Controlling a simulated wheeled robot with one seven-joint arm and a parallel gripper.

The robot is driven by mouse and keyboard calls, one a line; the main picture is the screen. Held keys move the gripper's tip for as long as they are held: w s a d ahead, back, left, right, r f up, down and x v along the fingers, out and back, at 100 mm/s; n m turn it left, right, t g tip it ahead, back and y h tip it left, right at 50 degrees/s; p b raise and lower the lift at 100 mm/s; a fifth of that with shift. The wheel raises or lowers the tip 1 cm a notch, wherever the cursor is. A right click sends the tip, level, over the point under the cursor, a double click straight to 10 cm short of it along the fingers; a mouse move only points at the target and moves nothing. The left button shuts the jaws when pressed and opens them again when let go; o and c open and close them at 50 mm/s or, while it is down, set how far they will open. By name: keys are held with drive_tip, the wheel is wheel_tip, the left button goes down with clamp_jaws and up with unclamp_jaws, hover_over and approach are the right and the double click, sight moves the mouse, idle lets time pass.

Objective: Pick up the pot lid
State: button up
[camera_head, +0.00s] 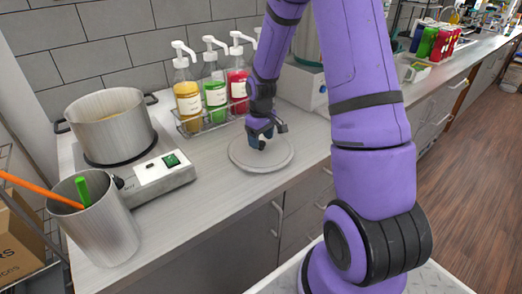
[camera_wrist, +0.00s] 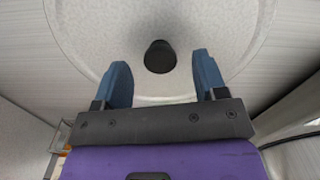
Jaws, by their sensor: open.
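The pot lid (camera_head: 262,158) is a round, light grey disc lying flat on the counter, right of the hot plate. In the wrist view the lid (camera_wrist: 245,45) fills the upper middle, with its dark round knob (camera_wrist: 160,56) at the centre. My gripper (camera_head: 262,138) is above the lid, pointing down. In the wrist view my gripper (camera_wrist: 162,75) is open, its two blue fingers spread to the left and right of the knob. The knob lies between the fingers, close to the level of their tips. In the head view my gripper hides the knob.
An open metal pot (camera_head: 115,130) stands on the hot plate (camera_head: 165,175) at left. A metal utensil holder (camera_head: 105,230) is in front. A rack (camera_head: 205,120) with yellow, green and red pump bottles stands behind the lid. The counter in front of the lid is narrow but clear.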

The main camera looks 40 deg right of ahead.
drive_tip(key=shift+f, duration=0.9)
drive_tip(key=c, duration=1.1)
drive_tip(key=shift+r, duration=0.1)
